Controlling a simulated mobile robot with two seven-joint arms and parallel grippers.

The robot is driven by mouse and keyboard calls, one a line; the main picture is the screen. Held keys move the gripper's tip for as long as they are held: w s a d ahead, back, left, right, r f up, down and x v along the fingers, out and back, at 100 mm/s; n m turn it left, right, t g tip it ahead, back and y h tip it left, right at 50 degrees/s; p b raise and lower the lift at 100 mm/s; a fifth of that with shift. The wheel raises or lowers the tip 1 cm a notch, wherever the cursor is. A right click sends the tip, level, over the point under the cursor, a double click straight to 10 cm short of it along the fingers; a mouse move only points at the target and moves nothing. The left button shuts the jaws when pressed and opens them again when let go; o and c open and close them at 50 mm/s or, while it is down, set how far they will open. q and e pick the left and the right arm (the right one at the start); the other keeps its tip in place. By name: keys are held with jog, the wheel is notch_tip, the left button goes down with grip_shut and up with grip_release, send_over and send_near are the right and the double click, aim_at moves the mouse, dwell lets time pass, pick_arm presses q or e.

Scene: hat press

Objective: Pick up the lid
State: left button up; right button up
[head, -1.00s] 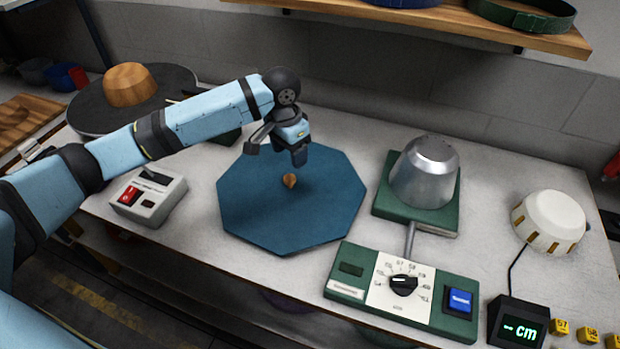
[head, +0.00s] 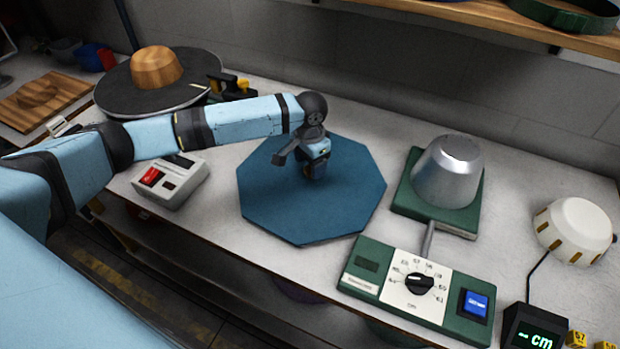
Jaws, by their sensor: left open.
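The lid (head: 315,215) is a flat, dark blue octagonal board lying on the pale worktop in the middle of the head view. My left gripper (head: 314,172) is low over the lid's middle, pointing down, with its fingers open. The small wooden knob at the lid's centre is hidden behind the gripper. I cannot tell whether the fingers touch the knob. My right gripper is not in view.
A metal dome on a green base (head: 408,206) stands right of the lid, with a green dial panel (head: 366,264) in front. A grey switch box (head: 186,192) sits at left. A round dark platter (head: 200,88) with a wooden block (head: 157,66) is behind my left arm.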

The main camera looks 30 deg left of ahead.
pick_arm(q)
jog(key=shift+f, duration=1.4)
jog(key=c, duration=1)
